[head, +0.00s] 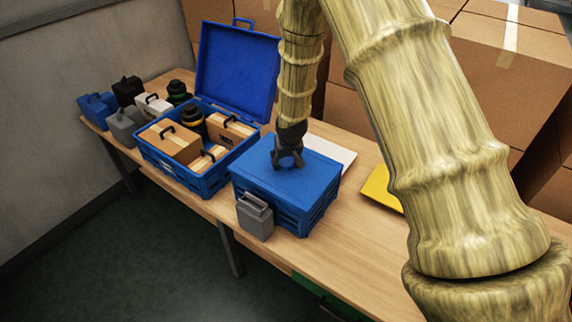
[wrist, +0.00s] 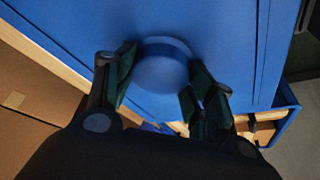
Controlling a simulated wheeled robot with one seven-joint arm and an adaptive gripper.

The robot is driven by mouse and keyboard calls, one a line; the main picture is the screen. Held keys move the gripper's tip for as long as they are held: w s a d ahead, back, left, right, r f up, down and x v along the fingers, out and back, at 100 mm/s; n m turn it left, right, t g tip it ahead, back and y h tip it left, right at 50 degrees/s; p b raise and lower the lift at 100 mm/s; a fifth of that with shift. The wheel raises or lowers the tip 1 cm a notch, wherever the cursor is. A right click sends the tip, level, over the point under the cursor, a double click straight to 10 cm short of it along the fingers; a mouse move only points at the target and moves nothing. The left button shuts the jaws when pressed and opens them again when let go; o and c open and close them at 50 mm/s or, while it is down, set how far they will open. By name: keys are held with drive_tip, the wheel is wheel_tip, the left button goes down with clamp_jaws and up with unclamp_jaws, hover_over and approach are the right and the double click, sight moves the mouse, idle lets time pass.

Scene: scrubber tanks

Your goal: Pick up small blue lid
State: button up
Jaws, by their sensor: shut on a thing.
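The small blue lid (head: 313,170) is a flat blue panel lying on top of the small blue crate (head: 272,212), and it looks level. In the wrist view the lid (wrist: 225,30) fills most of the picture, with a round blue knob (wrist: 160,68) in its middle. My gripper (head: 288,161) reaches down from above onto the middle of the lid. In the wrist view my gripper (wrist: 162,76) has one finger on each side of the knob and is shut on it.
An open blue case (head: 236,65) with boxes inside stands left of the crate. A grey canister (head: 255,217) stands at the crate's front. A white panel (head: 330,150) and yellow item (head: 380,188) lie right on the table (head: 330,245). Cardboard boxes (head: 510,60) are stacked behind.

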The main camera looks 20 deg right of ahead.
drive_tip(key=shift+r, duration=0.1)
drive_tip(key=shift+r+b, duration=0.7)
drive_tip(key=shift+r, duration=0.5)
drive_tip(key=s+r+b, duration=0.1)
drive_tip(key=s, duration=0.4)
drive_tip(key=s+b, duration=0.2)
drive_tip(key=s, duration=0.3)
drive_tip(key=s+r+b, duration=0.1)
drive_tip(key=s, duration=0.5)
drive_tip(key=shift+d+r+b, duration=0.1)
drive_tip(key=shift+r+b, duration=0.2)
drive_tip(key=shift+r+p, duration=1.05)
drive_tip(key=shift+r, duration=0.05)
wheel_tip(320, 180, up, 5)
drive_tip(key=p, duration=0.4)
drive_tip(key=shift+f, duration=0.15)
idle(0.3)
